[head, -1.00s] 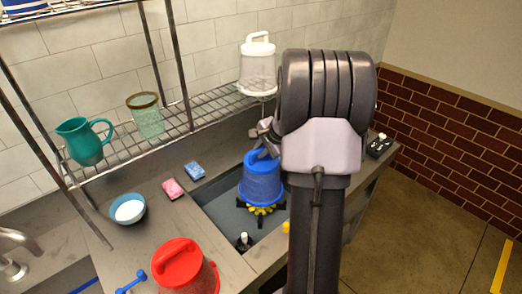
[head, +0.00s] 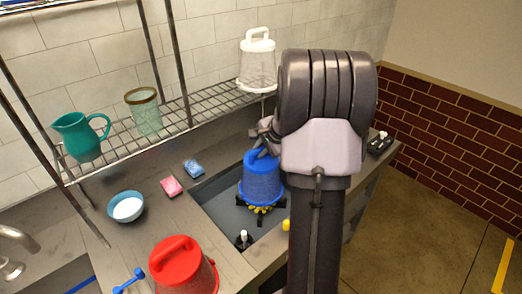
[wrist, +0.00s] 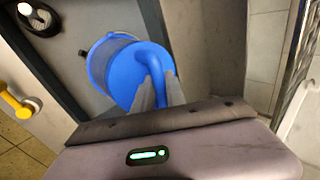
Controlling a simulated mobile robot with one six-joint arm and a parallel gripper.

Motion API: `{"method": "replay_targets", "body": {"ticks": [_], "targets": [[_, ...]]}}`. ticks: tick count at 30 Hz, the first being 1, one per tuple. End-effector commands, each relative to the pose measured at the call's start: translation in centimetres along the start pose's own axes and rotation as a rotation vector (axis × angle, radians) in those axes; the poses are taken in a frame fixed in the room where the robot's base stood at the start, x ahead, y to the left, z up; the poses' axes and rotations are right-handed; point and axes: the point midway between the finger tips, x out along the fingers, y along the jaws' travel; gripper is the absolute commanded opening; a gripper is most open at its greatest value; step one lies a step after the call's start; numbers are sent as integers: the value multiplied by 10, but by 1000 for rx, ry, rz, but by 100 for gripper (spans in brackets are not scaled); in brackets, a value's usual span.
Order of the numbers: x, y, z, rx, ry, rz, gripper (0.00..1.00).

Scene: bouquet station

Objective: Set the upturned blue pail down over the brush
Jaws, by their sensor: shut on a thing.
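The upturned blue pail (head: 262,184) is over the sunken basin, its closed end up. My gripper (head: 265,150) is shut on the pail's handle at the top; the wrist view shows both fingers (wrist: 155,94) on the blue handle (wrist: 153,55) of the pail (wrist: 112,72). The brush (head: 262,209), with yellow bristles and black feet, stands in the basin directly under the pail. Only its lower part shows below the pail's rim; its upper part is hidden by the pail. The brush is not visible in the wrist view.
A red pail (head: 181,266) stands on the counter in front. A black fitting with a white top (head: 243,238) is in the basin's front corner, near a yellow knob (head: 286,225). Pink (head: 171,187) and blue (head: 193,168) sponges lie behind left. A white pail (head: 257,62) stands on the rack.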

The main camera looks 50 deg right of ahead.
Motion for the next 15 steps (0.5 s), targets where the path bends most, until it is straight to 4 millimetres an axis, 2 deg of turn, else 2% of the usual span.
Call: {"method": "replay_targets", "body": {"ticks": [15], "targets": [[9, 6, 0, 1, 0, -1, 0]]}}
